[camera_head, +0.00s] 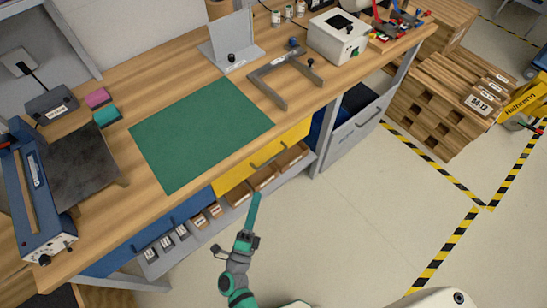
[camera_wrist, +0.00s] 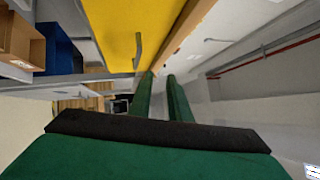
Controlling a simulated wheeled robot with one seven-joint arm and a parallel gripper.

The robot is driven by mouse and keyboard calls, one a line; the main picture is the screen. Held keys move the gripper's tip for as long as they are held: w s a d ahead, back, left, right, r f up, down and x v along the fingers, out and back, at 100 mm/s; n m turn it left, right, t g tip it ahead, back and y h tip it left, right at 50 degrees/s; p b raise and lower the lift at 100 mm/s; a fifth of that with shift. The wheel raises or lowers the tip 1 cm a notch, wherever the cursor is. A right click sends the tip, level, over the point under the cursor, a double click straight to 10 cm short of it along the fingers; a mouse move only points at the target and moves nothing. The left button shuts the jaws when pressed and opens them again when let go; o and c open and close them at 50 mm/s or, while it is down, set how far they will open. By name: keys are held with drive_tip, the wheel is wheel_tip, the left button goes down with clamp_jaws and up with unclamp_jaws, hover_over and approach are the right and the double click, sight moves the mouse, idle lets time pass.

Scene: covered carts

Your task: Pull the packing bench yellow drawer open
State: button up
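The packing bench (camera_head: 110,190) has a yellow drawer (camera_head: 230,179) under its wooden top, with a dark bar handle (camera_head: 268,155). The drawer looks shut, its front in line with the bench edge. In the wrist view the yellow drawer front (camera_wrist: 110,25) is at the upper left, with its grey handle (camera_wrist: 138,50) just left of and beyond my fingertips. My gripper (camera_head: 257,196) is in front of and below the drawer, apart from the handle. Its two green fingers (camera_wrist: 160,76) show a gap with nothing between them.
A blue drawer (camera_head: 160,228) is left of the yellow one. A shelf of small bins (camera_head: 215,210) runs below. A green mat (camera_head: 200,132) and a grey bracket (camera_head: 285,85) lie on the bench top. Stacked pallets (camera_head: 440,105) stand at right. The floor (camera_head: 350,215) in front is clear.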

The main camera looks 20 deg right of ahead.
sight(273, 158)
drive_tip(key=w+d+m+g+h, duration=0.1)
drive_tip(key=w+d+m, duration=0.1)
drive_tip(key=w+d, duration=0.1)
drive_tip(key=w+d+m+g+h, duration=0.1)
drive_tip(key=w+d+m+g, duration=0.1)
drive_tip(key=w, duration=0.4)
drive_tip(key=w+d+f+m+g+h, duration=0.1)
drive_tip(key=w+d+m, duration=0.3)
drive_tip(key=w+d, duration=0.1)
drive_tip(key=shift+d, duration=0.4)
clamp_jaws()
